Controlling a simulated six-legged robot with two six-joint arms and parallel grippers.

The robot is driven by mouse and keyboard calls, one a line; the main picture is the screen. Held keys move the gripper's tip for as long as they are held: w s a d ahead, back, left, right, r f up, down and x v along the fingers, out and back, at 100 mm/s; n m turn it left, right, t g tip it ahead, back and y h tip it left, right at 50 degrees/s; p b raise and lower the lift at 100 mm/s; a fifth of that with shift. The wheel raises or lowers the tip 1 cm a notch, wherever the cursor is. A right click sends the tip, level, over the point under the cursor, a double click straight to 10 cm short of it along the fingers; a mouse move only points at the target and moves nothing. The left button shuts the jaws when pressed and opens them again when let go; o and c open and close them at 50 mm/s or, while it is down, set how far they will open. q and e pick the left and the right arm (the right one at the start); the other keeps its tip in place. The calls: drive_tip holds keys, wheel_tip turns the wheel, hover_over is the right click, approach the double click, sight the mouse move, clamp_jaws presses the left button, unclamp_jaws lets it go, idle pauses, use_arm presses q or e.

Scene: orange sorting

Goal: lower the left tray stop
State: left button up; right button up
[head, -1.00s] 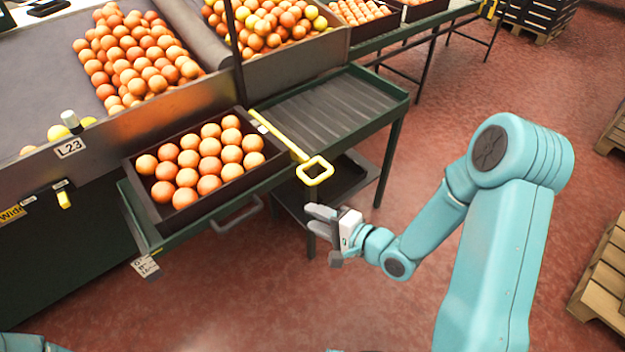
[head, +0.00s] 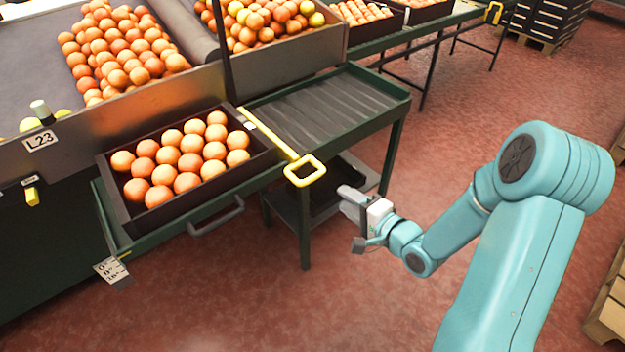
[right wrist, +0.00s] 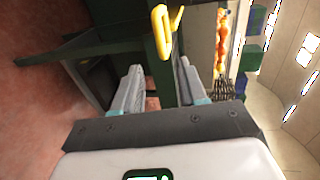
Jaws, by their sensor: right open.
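The yellow tray stop (head: 268,132) is a bar with a loop handle (head: 304,182) at its near end. It runs between the orange-filled tray and the empty ribbed shelf, and the loop sticks out past the front edge. My right gripper (head: 352,203) is open and empty, to the right of and a little below the loop in the head view, apart from it. In the right wrist view the yellow loop (right wrist: 157,34) shows beyond the two open fingers (right wrist: 158,84), near the top. My left gripper is not in view.
A dark tray of oranges (head: 188,208) stands left of the stop. The ribbed shelf (head: 330,105) is empty. A grey handle (head: 216,221) hangs on the front edge. Another yellow loop (head: 494,13) is far off at top right.

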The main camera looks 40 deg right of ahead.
sight(315, 179)
drive_tip(key=b+x, duration=0.1)
drive_tip(key=x, duration=1.2)
drive_tip(key=shift+w+a+b, duration=0.2)
drive_tip(key=shift+w+b, duration=0.1)
drive_tip(key=shift+w, duration=0.05)
clamp_jaws()
wheel_tip(315, 179, down, 5)
drive_tip(key=b, duration=0.3)
drive_tip(key=shift+s+f+b, duration=0.15)
drive_tip(key=shift+b, duration=0.2)
